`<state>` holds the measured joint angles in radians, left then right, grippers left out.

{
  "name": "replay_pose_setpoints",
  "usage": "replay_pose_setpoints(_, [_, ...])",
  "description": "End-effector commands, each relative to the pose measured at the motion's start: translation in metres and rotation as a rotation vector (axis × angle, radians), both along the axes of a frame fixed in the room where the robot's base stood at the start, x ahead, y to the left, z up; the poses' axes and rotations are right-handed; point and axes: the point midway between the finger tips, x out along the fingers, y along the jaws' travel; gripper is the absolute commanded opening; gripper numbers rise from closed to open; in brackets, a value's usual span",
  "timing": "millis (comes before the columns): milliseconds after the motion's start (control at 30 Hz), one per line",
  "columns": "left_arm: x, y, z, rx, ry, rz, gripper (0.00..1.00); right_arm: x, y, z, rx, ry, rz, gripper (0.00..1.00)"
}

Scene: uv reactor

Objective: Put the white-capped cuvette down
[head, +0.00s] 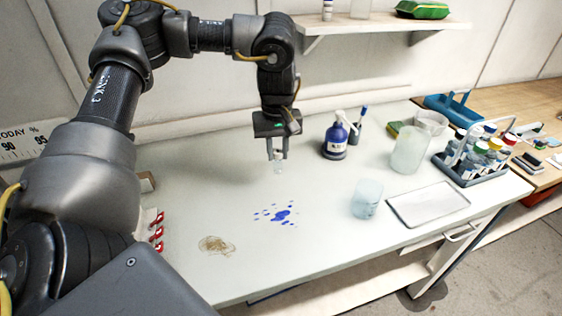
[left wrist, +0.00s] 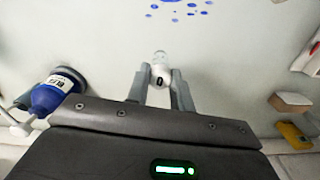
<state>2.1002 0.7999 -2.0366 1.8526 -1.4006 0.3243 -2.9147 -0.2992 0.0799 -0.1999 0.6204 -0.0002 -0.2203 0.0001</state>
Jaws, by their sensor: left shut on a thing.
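My left gripper (head: 277,155) hangs over the middle of the white bench, pointing down. It is shut on the white-capped cuvette (head: 278,166), a small clear piece held upright at its fingertips. In the left wrist view the white cap (left wrist: 160,76) with a dark mark shows between the two fingers of the gripper (left wrist: 158,82). The cuvette's lower end is close to the bench top (head: 215,180); I cannot tell whether it touches. My right gripper is not in view.
Blue spots (head: 281,215) and a brown stain (head: 214,244) mark the bench in front. A blue bottle (head: 336,140) stands behind right. Further right are a glass beaker (head: 409,150), a smaller beaker (head: 366,199), a tray (head: 428,204) and a vial rack (head: 470,172). Bench around the cuvette is clear.

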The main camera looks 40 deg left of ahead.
Motion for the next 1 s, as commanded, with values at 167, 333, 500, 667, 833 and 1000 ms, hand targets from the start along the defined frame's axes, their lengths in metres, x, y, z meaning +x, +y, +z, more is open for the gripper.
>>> replay_pose_setpoints(167, [0.019, 0.01, -0.026, 0.001, 0.001, 0.002, 0.01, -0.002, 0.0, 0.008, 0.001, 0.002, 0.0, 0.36])
replay_pose_setpoints(333, [0.027, 0.012, -0.036, 0.0, 0.0, 0.0, 0.01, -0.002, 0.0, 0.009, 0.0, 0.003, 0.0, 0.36])
replay_pose_setpoints(500, [0.029, 0.013, -0.04, 0.001, 0.001, 0.001, 0.01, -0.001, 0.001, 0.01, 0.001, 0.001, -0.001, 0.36])
replay_pose_setpoints(667, [0.033, 0.016, -0.061, 0.0, 0.004, 0.0, 0.01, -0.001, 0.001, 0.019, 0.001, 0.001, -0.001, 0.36])
replay_pose_setpoints(833, [0.034, 0.016, -0.076, 0.001, 0.001, 0.0, 0.01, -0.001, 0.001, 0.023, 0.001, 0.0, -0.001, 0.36])
replay_pose_setpoints(1000, [0.034, 0.016, -0.077, 0.0, -0.001, 0.0, 0.01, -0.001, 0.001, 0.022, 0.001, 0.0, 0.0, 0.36])
